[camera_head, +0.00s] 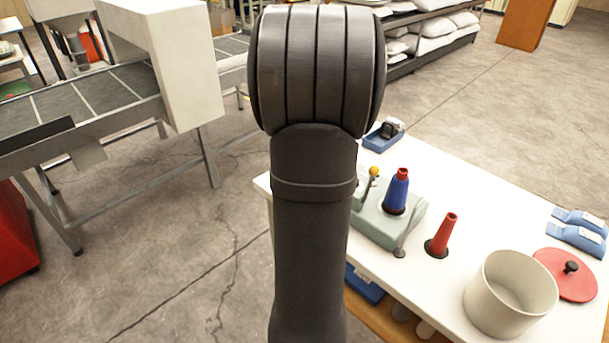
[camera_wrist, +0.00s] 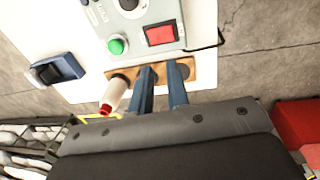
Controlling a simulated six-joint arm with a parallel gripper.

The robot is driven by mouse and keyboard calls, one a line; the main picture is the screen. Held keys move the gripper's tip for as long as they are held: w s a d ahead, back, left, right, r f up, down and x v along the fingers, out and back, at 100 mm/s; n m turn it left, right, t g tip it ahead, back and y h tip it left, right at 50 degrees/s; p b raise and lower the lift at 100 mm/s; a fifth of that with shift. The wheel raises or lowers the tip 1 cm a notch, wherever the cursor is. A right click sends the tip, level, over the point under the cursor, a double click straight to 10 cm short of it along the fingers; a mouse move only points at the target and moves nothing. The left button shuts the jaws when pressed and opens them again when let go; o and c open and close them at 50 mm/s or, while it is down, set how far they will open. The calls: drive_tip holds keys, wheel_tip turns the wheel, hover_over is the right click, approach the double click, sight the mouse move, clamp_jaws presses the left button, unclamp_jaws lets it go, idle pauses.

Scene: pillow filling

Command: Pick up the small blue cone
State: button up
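A blue cone (camera_head: 397,190) with a red top stands upright on a pale grey-green box (camera_head: 372,222) on the white table in the head view. It is the only blue cone I can make out there; I cannot tell whether it is the small one. In the wrist view, my gripper (camera_wrist: 161,72) shows two blue-grey fingers with a clear gap between them. It is open, with nothing visible between the fingers. They reach over a tan strip (camera_wrist: 206,75) beside the box's control panel (camera_wrist: 140,22). My arm hides the gripper in the head view.
A red cone (camera_head: 442,236) stands right of the box. A beige pot (camera_head: 508,293), a red lid (camera_head: 566,276) and blue items (camera_head: 577,238) lie further right. A white container with a red tip (camera_wrist: 114,94) is left of my fingers in the wrist view. A conveyor stands left.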

drive_tip(key=o, duration=1)
drive_tip(key=shift+c, duration=0.2)
wheel_tip(320, 180, up, 10)
drive_tip(key=m+t+h, duration=0.2)
drive_tip(key=m, duration=1.5)
hover_over(402, 179)
drive_tip(key=s+a, duration=0.3)
drive_tip(key=shift+t, duration=0.3)
drive_tip(key=x, duration=1.1)
drive_tip(key=shift+d+f, duration=0.2)
drive_tip(key=shift+a+x, duration=0.2)
drive_tip(key=shift+x, duration=1.1)
drive_tip(key=shift+a+x, duration=0.2)
drive_tip(key=shift+x, duration=1.15)
